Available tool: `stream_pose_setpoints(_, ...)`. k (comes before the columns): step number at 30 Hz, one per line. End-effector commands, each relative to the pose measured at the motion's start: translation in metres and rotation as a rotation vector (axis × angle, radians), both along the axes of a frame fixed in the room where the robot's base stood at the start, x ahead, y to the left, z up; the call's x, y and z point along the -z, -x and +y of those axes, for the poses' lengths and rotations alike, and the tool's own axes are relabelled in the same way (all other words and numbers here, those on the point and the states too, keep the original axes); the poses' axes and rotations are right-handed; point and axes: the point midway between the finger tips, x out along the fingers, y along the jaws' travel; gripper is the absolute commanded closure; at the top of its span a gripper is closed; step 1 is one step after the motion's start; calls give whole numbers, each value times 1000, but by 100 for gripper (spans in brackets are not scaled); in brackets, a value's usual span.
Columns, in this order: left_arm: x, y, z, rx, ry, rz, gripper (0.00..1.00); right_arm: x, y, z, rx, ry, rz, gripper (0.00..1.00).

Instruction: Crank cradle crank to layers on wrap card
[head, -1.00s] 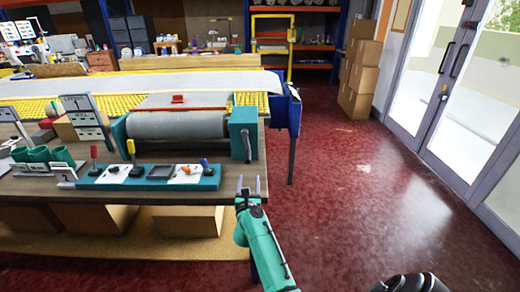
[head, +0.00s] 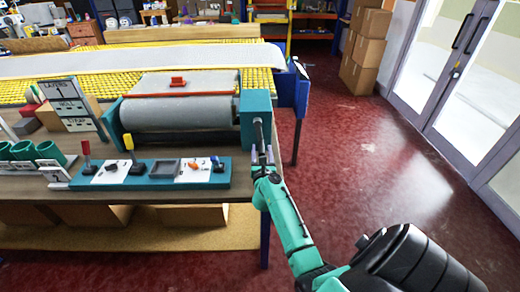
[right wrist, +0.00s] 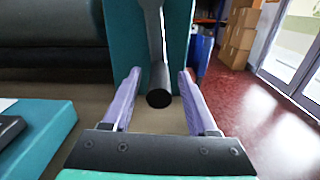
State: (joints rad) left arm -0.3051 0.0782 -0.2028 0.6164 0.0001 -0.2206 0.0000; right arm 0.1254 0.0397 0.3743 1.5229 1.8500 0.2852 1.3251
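The cradle (head: 185,112) holds a large grey roll between teal end blocks on the workbench. Its crank (head: 258,133), a dark bar with a round black end, hangs down on the right end block. In the right wrist view the crank (right wrist: 158,97) lies between the two purple fingers. My right gripper (head: 262,158) is open around the crank's lower end, with gaps on both sides. It also shows in the right wrist view (right wrist: 158,90). The wrap card (head: 70,104) stands at the left with lines for layers, roll and strap; its layers line appears to read 1. My left gripper is out of view.
A teal control panel (head: 145,183) with red, yellow and blue-topped controls lies along the front of the bench. Teal cups (head: 25,151) stand at the left. A yellow roller conveyor (head: 255,78) runs behind. The red floor at the right is clear.

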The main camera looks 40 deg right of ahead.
Motion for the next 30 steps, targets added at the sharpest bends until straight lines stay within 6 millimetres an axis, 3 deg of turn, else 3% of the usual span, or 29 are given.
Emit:
stream_pose_setpoints(1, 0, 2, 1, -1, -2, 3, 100, 0, 0, 0, 0, 0, 0, 62)
stream_pose_setpoints(4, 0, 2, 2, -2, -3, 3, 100, 0, 0, 0, 0, 0, 0, 100)
stream_pose_setpoints(30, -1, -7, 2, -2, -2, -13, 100, 0, 0, 1, -1, 0, 1, 100)
